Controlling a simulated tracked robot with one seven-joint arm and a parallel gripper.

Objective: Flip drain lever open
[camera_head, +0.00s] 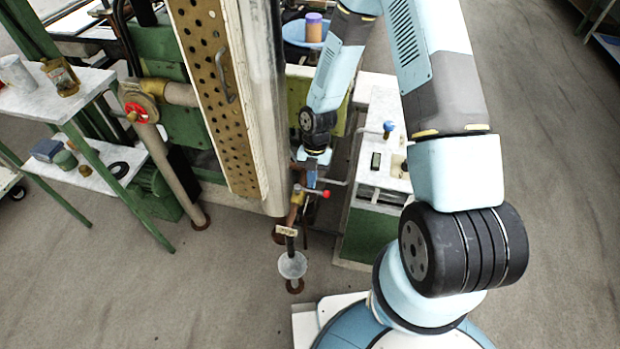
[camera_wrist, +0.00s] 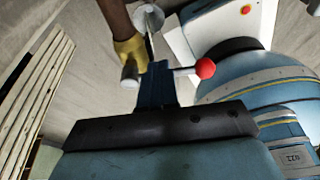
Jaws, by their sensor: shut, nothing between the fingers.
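The drain lever is a short metal rod with a red ball knob (camera_head: 326,194), sticking out to the right from a brass valve (camera_head: 297,198) on a pipe beside the tall perforated panel. The red knob also shows in the wrist view (camera_wrist: 205,68), right of the finger tips, with the yellow valve body (camera_wrist: 130,48) at upper left. My gripper (camera_head: 311,180) points down right at the lever. In the wrist view, its blue fingers (camera_wrist: 157,70) are together and overlap the rod between valve and knob. Whether they touch the rod is unclear. Part of the rod is hidden behind them.
A pale funnel (camera_head: 292,265) stands below the valve outlet. The tall perforated panel (camera_head: 213,80) is close on the left. A white-topped basin bench (camera_head: 378,130) with a blue knob is on the right. A shelf (camera_head: 55,90) with jars stands at left.

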